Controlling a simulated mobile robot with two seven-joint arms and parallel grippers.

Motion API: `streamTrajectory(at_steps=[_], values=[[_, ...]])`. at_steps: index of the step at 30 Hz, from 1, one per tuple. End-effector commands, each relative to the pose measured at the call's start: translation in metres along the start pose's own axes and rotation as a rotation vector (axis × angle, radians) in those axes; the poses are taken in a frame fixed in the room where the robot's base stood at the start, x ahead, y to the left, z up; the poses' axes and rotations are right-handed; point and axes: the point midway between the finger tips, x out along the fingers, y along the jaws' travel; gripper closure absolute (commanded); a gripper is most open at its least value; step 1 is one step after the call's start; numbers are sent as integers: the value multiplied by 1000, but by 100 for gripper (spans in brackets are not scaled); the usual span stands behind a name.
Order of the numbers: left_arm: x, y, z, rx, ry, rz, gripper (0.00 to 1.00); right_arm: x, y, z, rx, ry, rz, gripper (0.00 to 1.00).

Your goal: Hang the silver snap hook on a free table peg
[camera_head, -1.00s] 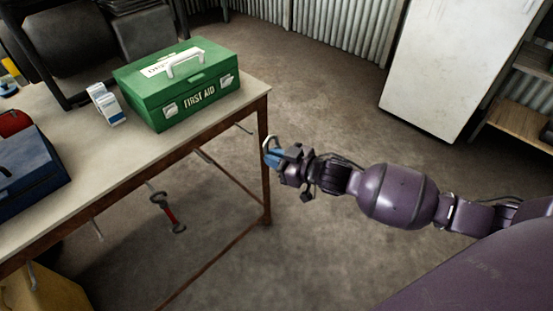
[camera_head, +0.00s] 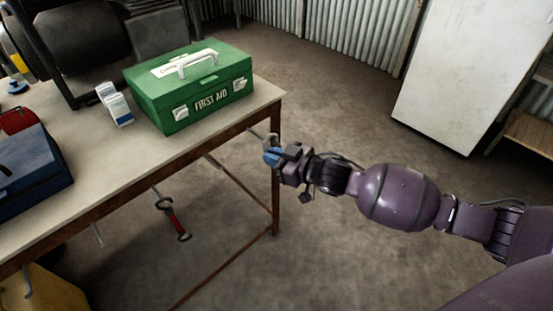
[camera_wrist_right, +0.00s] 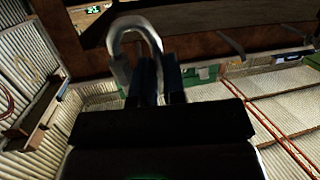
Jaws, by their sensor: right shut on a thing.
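My right gripper (camera_head: 272,156) is shut on the silver snap hook (camera_head: 273,138), with blue fingertips. The hook's curved top stands up beyond the fingers, close to the front edge of the table (camera_head: 70,201) near its right corner. In the right wrist view the hook (camera_wrist_right: 135,38) is a grey loop above the fingers (camera_wrist_right: 158,82), in front of the brown table edge. A bare peg (camera_head: 213,160) sticks out from the table's front. Another peg (camera_head: 256,134) lies just left of the hook; whether they touch is unclear. My left gripper is out of view.
A red-handled tool (camera_head: 174,218) hangs at a peg further left. A bare peg (camera_head: 97,235) is left of it. A green first aid box (camera_head: 190,88), a white-blue box (camera_head: 115,105) and a blue toolbox (camera_head: 32,168) stand on the table. Open floor lies right.

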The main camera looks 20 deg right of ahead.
Motion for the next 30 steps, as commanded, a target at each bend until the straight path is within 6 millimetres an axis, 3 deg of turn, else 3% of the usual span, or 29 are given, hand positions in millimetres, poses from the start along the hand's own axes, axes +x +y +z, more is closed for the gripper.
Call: streamTrajectory(at_steps=[10,18,30], values=[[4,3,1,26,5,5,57,17,2,3,2,-4,-1,100],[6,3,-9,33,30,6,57,27,4,4,0,0,0,100],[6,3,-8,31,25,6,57,32,5,9,-1,1,0,100]])
